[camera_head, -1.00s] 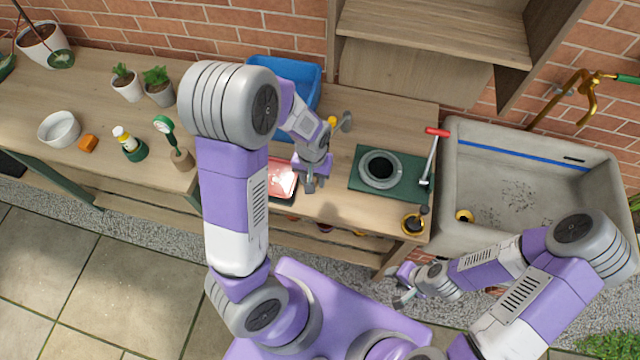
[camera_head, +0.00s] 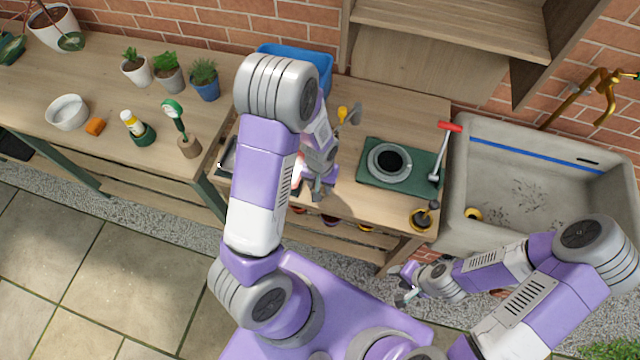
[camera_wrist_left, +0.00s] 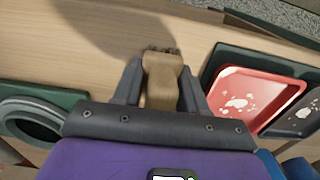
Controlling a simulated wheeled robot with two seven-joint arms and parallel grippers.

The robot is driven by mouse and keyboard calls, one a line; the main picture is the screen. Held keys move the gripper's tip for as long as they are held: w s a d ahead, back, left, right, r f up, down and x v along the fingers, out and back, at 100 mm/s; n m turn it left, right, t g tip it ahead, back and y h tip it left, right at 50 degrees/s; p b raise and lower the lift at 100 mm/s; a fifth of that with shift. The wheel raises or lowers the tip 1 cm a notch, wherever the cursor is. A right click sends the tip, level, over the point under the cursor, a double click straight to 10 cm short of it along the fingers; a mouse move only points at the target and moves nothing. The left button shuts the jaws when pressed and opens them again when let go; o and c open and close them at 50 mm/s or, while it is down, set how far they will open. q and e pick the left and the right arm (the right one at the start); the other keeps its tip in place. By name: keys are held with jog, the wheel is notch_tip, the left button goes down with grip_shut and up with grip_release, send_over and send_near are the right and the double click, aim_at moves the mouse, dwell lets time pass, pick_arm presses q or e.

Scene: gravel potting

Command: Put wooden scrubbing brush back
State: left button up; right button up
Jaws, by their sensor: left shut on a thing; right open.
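The wooden scrubbing brush (camera_wrist_left: 163,82) is a light brown block with dark bristles at its far end. It sits between the fingers of my left gripper (camera_wrist_left: 160,85) in the left wrist view, above the bare wooden bench top. My left gripper (camera_head: 321,192) is shut on it, over the bench between the red tray and the green mat; the brush is hard to make out in the head view. My right gripper (camera_head: 404,290) is open and empty, low in front of the bench near the sink.
A red tray (camera_wrist_left: 240,95) with white marks lies beside a dark tray (camera_wrist_left: 304,118). A green mat (camera_head: 372,177) bears a grey round pot (camera_head: 374,163). A red-handled tool (camera_head: 450,127) and a yellow dish (camera_head: 419,222) are near the concrete sink (camera_head: 465,190). A blue bin (camera_head: 318,62) stands behind.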

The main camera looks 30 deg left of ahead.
pick_arm(q)
jog(key=o, duration=1)
jog(key=shift+f, duration=0.1)
jog(key=shift+r, duration=0.2)
notch_tip(320, 180, up, 12)
jog(key=p, duration=0.3)
